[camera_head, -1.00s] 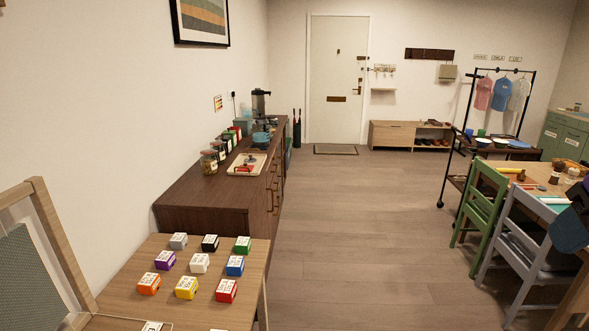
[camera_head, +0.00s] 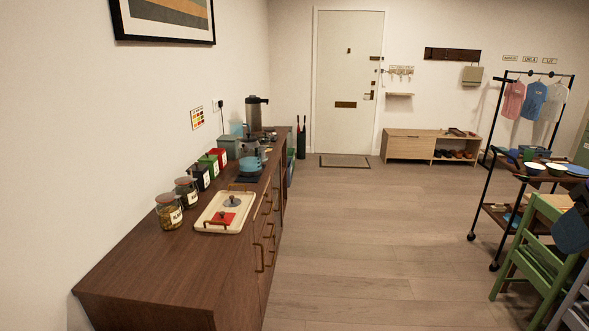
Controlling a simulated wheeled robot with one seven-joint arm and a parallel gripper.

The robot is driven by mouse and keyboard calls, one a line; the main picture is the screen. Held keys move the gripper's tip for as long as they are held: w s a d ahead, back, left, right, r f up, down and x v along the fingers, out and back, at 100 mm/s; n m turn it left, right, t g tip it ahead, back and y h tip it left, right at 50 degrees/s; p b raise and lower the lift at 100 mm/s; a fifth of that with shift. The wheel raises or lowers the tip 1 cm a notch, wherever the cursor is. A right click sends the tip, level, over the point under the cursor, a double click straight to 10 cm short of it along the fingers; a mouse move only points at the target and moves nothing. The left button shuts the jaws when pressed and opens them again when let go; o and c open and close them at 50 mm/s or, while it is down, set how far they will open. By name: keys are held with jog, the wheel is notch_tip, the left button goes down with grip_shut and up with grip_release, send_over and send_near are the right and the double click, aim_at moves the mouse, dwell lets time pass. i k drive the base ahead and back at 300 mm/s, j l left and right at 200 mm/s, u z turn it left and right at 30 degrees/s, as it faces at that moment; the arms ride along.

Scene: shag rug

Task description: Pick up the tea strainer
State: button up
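I cannot pick out the tea strainer for certain. A cream tray (camera_head: 241,222) lies on the dark wooden sideboard. On it are a red square item (camera_head: 222,221) and a small grey round item (camera_head: 233,201), both too small to identify surely. A dark blue part at the right edge of the view looks like part of my arm. My gripper's fingers are not visible.
The sideboard (camera_head: 150,270) runs along the left wall. Glass jars (camera_head: 168,212), several canisters (camera_head: 218,158), a blue pot (camera_head: 250,164) and a tall urn (camera_head: 256,112) stand on it. Floor (camera_head: 370,230) is clear between it and the black trolley (camera_head: 487,170) and green chair (camera_head: 535,260).

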aim_at(263, 148)
jog(key=i+u, duration=0.1)
jog(key=i, duration=0.8)
jog(key=i+l+u, duration=0.1)
jog(key=i, duration=0.75)
jog(key=i+l+u, duration=0.15)
jog(key=i+u, duration=0.3)
jog(key=i+l+u, duration=0.7)
jog(key=u, duration=0.15)
jog(key=i+l+u, duration=0.25)
jog(key=l+u, duration=0.2)
jog(key=i+l+u, duration=0.2)
jog(key=l, duration=0.15)
jog(key=l+u, duration=0.15)
jog(key=l, duration=0.2)
jog(key=i+l+u, duration=0.2)
jog(key=l, duration=0.2)
jog(key=k+j, duration=0.05)
jog(key=k, duration=0.05)
